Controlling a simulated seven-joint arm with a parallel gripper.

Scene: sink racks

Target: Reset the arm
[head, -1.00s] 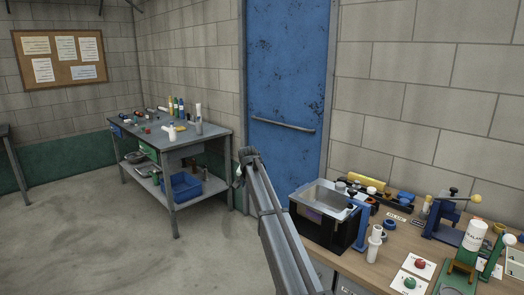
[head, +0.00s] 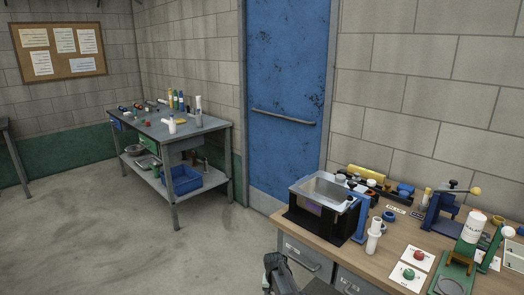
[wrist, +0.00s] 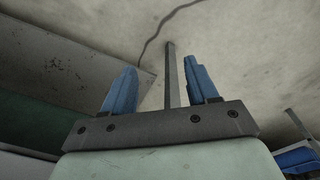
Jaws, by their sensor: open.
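My gripper (wrist: 162,86) shows in the wrist view with its two blue fingers apart and nothing held between them. A narrow grey post (wrist: 173,75) appears behind the gap between the fingers; it looks apart from them. In the head view only a dark part of my arm shows at the bottom edge, in front of the workbench drawers. My fingers cannot be made out in that view.
The wooden workbench (head: 398,262) at the right holds a black box with a clear tray (head: 325,190), white pipe pieces (head: 374,236) and a blue clamp (head: 440,212). A grey table (head: 185,139) stands at the back left. The floor (head: 100,235) between is clear.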

